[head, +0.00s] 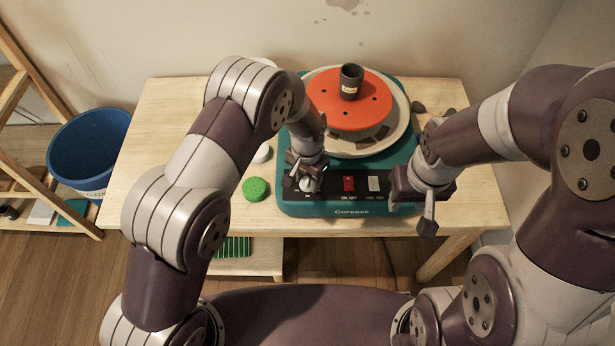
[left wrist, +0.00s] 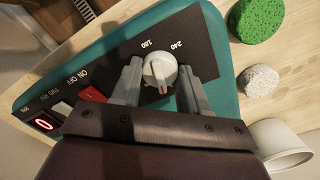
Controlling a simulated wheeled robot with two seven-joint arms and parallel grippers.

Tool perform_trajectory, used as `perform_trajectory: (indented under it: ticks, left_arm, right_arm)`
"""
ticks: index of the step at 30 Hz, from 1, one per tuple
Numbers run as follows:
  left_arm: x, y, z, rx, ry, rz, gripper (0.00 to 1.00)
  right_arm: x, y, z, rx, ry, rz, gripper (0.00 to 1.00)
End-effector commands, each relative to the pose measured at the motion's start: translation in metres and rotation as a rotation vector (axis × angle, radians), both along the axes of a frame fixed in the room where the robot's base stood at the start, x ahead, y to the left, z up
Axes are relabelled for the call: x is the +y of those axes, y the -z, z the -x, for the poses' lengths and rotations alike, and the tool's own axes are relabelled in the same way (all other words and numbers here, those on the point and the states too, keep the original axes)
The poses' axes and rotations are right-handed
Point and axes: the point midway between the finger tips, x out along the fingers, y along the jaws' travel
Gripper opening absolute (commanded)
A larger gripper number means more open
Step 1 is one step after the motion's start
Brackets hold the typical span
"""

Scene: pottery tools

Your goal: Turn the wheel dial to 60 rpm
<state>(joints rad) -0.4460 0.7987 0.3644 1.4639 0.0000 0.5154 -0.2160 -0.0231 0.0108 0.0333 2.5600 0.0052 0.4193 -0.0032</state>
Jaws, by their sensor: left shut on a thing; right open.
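The teal wheel base (head: 300,207) has a black control panel (head: 330,186) along its front. The pale round wheel dial (left wrist: 160,70) is at the panel's left end, with the labels 180 and 240 readable beside it in the left wrist view. A small red mark on the dial faces my gripper's palm. My left gripper (head: 307,183) is shut on the dial, one finger on each side; it also shows in the left wrist view (left wrist: 158,84). The lit display (left wrist: 43,123) appears to read 0. My right gripper (head: 431,207) is open and empty by the base's right front corner.
A red switch (head: 349,184) and a white switch (head: 374,184) sit right of the dial. A dark cup (head: 351,82) stands on the orange wheel disc (head: 375,92). A green sponge (head: 256,189) lies left of the base. A blue bucket (head: 88,150) is left of the table.

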Motion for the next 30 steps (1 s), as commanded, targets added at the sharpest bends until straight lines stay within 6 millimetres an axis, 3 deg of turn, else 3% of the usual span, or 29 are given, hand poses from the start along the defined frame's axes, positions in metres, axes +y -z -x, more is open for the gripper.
perform_trajectory:
  ticks: [15,30]
  left_arm:
    - [-0.0005,-0.0003,-0.0009,-0.003,0.464,0.001,0.13]
    - [-0.0005,-0.0003,-0.0006,-0.002,0.707,0.001,0.13]
  right_arm:
    - [0.0,0.003,0.0,0.0,0.0,0.0,0.43]
    - [0.0,0.0039,0.0,0.0,0.0,0.0,0.43]
